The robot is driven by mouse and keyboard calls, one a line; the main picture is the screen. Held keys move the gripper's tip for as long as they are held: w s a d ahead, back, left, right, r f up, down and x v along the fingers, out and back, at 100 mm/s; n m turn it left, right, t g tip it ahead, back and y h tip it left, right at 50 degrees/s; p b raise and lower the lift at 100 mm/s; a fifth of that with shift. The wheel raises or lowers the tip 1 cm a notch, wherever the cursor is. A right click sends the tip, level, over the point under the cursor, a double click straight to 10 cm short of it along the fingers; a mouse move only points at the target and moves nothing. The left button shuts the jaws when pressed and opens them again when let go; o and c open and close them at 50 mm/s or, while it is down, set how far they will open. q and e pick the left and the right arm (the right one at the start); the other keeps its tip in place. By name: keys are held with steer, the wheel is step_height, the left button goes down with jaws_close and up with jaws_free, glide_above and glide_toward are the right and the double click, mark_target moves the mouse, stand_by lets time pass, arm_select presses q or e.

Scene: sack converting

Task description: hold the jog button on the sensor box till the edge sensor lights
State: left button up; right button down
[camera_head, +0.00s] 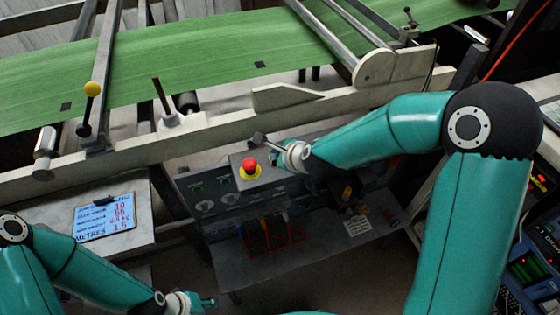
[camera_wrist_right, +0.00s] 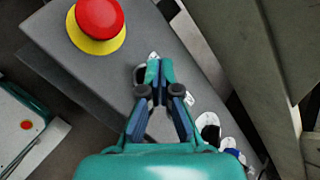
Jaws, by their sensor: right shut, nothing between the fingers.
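The grey sensor box (camera_head: 238,160) stands below the machine's rail; its top also fills the middle of the right wrist view (camera_wrist_right: 60,55). A red mushroom button (camera_head: 249,166) on a yellow base sits on it, large at the upper left of the wrist view (camera_wrist_right: 99,20). My right gripper (camera_head: 274,158) is shut and empty, its fingertips (camera_wrist_right: 153,68) over the box top beside the red button. The jog button cannot be made out; the fingertips may hide it. I cannot tell whether they touch. No lit edge sensor can be made out. My left gripper (camera_head: 207,302) is low, away from the box.
Green web (camera_head: 200,65) runs across the machine behind the pale rail (camera_head: 200,137). A clipboard (camera_head: 104,217) lies on a side table at left. A shelf (camera_head: 300,255) with red-handled items is below the box. Control panels with lights (camera_head: 525,265) stand at right.

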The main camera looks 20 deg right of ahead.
steer(key=shift+f+b, duration=0.65)
steer(key=shift+b, duration=0.05)
stand_by(0.8)
stand_by(1.2)
steer(key=shift+r+p, duration=0.7)
steer(key=shift+r, duration=0.2)
step_height(320, 180, up, 5)
steer(key=p, duration=0.4)
stand_by(0.9)
steer(key=shift+s, duration=0.1)
